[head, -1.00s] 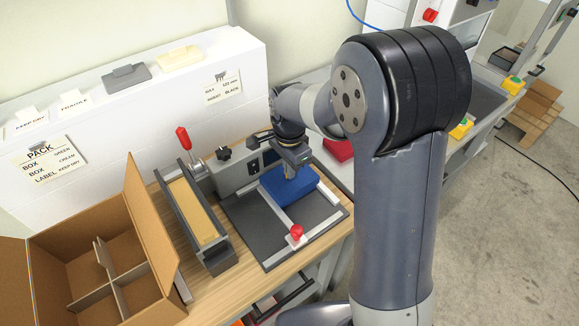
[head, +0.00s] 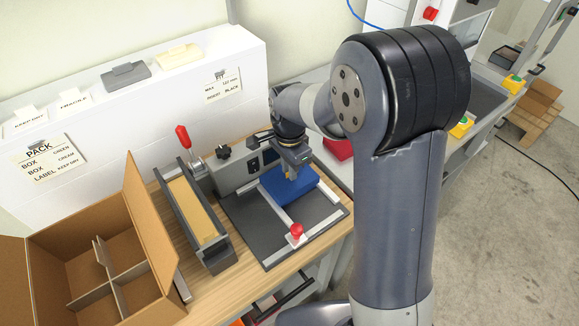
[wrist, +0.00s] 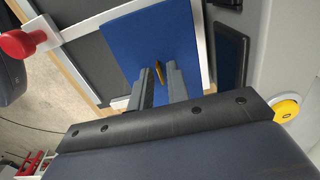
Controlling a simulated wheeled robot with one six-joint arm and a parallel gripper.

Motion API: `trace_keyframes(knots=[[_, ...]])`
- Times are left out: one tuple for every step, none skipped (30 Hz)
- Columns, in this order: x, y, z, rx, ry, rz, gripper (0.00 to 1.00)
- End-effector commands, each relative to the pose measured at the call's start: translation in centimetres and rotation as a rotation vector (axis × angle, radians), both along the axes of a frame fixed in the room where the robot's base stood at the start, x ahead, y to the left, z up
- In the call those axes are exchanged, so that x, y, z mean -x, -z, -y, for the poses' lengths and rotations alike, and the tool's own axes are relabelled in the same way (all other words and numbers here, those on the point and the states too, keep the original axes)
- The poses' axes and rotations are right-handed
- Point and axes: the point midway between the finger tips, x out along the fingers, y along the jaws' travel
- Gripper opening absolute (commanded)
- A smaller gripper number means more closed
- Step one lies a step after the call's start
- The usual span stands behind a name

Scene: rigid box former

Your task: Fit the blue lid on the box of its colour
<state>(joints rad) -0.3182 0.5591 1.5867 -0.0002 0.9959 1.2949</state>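A blue box-shaped piece (head: 302,192) sits on the dark plate of the former, against its light rails. Its flat blue top (wrist: 135,45) fills the middle of the wrist view, with a small yellow tab (wrist: 159,72) on it. I cannot tell the lid from the box under it. My gripper (head: 292,170) is just above the blue top. In the wrist view, the two fingers of my gripper (wrist: 157,73) point at the tab, with a gap between them, and look apart from it. The fingers hide part of the top.
The former has a red knob (head: 296,231) at its front. A long holder (head: 196,208) with a red-handled lever and an open divided carton (head: 150,230) stand to the left. A red piece (head: 338,150) lies behind to the right. A white ledge (head: 130,110) runs along the back.

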Motion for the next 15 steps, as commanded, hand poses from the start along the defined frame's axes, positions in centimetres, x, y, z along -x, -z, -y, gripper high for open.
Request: trace_keyframes(knots=[[0.0,0.0,0.0,0.000,0.000,0.000,0.21],[0.0,0.0,0.0,0.000,0.000,0.000,0.23],[0.0,0.0,0.0,0.000,0.000,0.000,0.27],[0.0,0.0,0.0,0.000,0.000,0.000,0.28],[0.0,0.0,0.0,0.000,0.000,0.000,0.28],[0.0,0.0,0.0,0.000,0.000,0.000,0.28],[0.0,0.0,0.0,0.000,0.000,0.000,0.28],[0.0,0.0,0.0,0.000,0.000,0.000,0.28],[0.0,0.0,0.0,0.000,0.000,0.000,0.28],[0.0,0.0,0.0,0.000,0.000,0.000,0.28],[0.0,-0.1,0.0,0.000,0.000,0.000,0.28],[0.0,-0.3,0.0,-0.001,0.000,0.001,0.28],[0.0,-0.5,0.0,0.000,0.000,0.002,0.28],[-0.1,-0.8,0.0,-0.001,0.000,0.003,0.28],[-0.1,-1.3,0.0,-0.001,0.000,0.004,0.28]])
